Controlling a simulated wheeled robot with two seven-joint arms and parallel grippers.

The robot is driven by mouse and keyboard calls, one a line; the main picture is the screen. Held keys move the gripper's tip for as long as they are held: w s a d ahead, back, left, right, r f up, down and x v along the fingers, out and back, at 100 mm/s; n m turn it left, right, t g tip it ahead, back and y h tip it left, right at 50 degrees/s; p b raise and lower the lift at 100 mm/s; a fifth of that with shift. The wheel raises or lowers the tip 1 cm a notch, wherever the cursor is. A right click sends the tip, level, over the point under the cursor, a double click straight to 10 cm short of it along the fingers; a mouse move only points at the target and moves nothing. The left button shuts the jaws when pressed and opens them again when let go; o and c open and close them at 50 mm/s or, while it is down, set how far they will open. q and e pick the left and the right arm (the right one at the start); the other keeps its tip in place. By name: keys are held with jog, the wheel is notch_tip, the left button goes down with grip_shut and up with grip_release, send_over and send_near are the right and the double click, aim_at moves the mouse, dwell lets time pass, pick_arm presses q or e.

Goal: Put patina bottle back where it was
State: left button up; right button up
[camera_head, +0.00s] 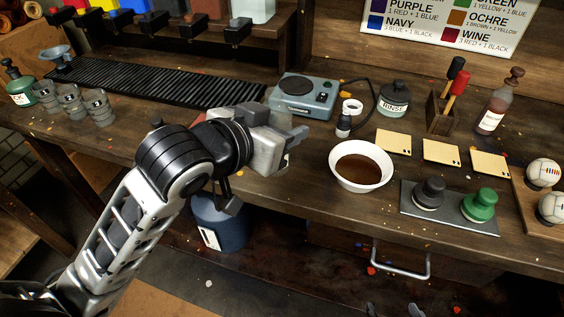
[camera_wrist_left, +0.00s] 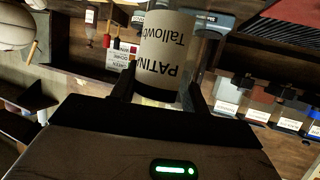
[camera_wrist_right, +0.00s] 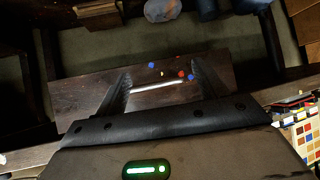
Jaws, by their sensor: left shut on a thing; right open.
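The patina bottle (camera_wrist_left: 165,50), with a pale label reading "PATIN…" and "Tallow…", is between my left gripper's fingers in the left wrist view, its lettering upside down there. My left gripper (camera_head: 289,134) is shut on it above the front part of the workbench, left of the white bowl (camera_head: 360,167). In the head view the gripper hides nearly all of the bottle. My right gripper (camera_wrist_right: 165,85) is open and empty, facing a drawer front with a metal handle (camera_wrist_right: 158,87) in the right wrist view.
A grey hotplate (camera_head: 302,95), a rinse jar (camera_head: 394,99) and a dark cable stand behind the bowl. Several pale cards, a tray (camera_head: 448,222) with black and green stampers, and a brown bottle (camera_head: 492,115) are to the right. Glasses (camera_head: 100,107) stand at left.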

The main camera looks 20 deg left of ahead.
aim_at(290, 123)
pick_arm(q)
jog(key=d+m+h, duration=0.1)
jog(key=d+r+m+g+h+b, duration=0.1)
jog(key=d+m+h+b, duration=0.1)
jog(key=shift+w+d+r+g, duration=0.1)
jog(key=shift+d+r+g, duration=0.15)
jog(key=shift+r+g, duration=0.1)
jog(key=w+a+f, duration=0.2)
jog(key=w+f, duration=0.1)
jog(key=w+a+f, duration=0.2)
jog(key=w+f, duration=0.2)
jog(key=w+a+f, duration=0.2)
jog(key=w+f, duration=0.2)
jog(key=shift+w+a+f, duration=0.25)
jog(key=shift+a, duration=0.15)
jog(key=shift+f, duration=0.5)
pick_arm(e)
jog(key=shift+w+a+f, duration=0.25)
jog(key=shift+a+f, duration=0.05)
jog(key=shift+f, duration=0.1)
